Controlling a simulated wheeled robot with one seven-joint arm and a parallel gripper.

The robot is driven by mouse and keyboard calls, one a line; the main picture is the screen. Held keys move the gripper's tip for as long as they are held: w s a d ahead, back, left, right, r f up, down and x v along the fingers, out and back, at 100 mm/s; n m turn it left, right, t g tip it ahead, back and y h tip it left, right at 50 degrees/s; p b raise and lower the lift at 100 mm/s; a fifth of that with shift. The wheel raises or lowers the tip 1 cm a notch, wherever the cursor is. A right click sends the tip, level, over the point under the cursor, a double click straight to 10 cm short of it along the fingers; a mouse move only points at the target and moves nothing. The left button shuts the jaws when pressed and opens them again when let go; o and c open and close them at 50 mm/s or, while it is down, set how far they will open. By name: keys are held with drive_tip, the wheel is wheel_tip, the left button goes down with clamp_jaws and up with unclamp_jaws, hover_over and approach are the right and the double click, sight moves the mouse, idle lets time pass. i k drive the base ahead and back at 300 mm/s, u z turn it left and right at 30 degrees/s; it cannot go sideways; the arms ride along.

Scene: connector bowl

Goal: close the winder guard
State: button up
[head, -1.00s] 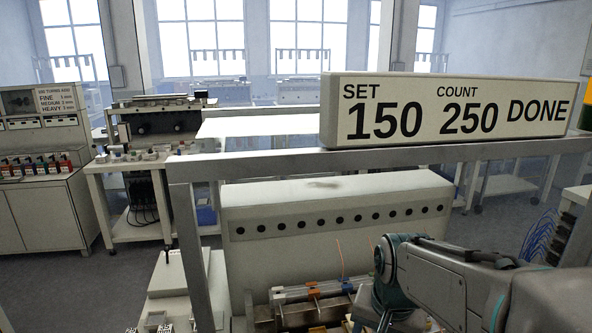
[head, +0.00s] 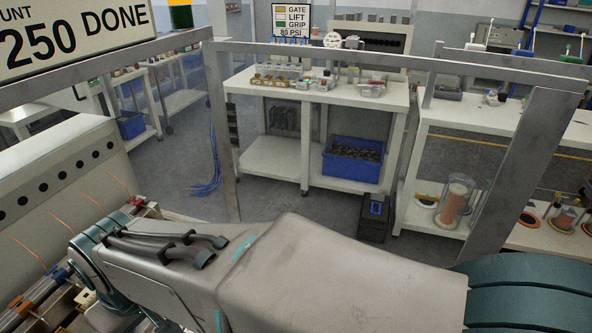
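The winder (head: 75,175) is a pale housing with a row of dark holes at the left. Copper-coloured wires run from it to the winding parts (head: 38,292) at the lower left. A grey metal frame (head: 222,140) of posts and rails stands around the winder. I cannot tell which part of it is the guard, or whether it is open or shut. My arm crosses the lower half of the head view and hides part of the winder. My gripper is out of sight beyond the arm's far end at lower left.
A counter sign (head: 70,38) reading 250 DONE is at the upper left. Behind the frame stand a white bench (head: 262,158) with a blue bin (head: 352,163), and a shelf unit with spools (head: 455,203). A slanted post (head: 518,175) rises at right. Floor shows between.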

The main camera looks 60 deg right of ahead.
sight(553, 102)
drive_tip(key=k, duration=0.95)
drive_tip(key=u, duration=2.3)
drive_tip(key=k, duration=2.9)
drive_tip(key=z, duration=1.35)
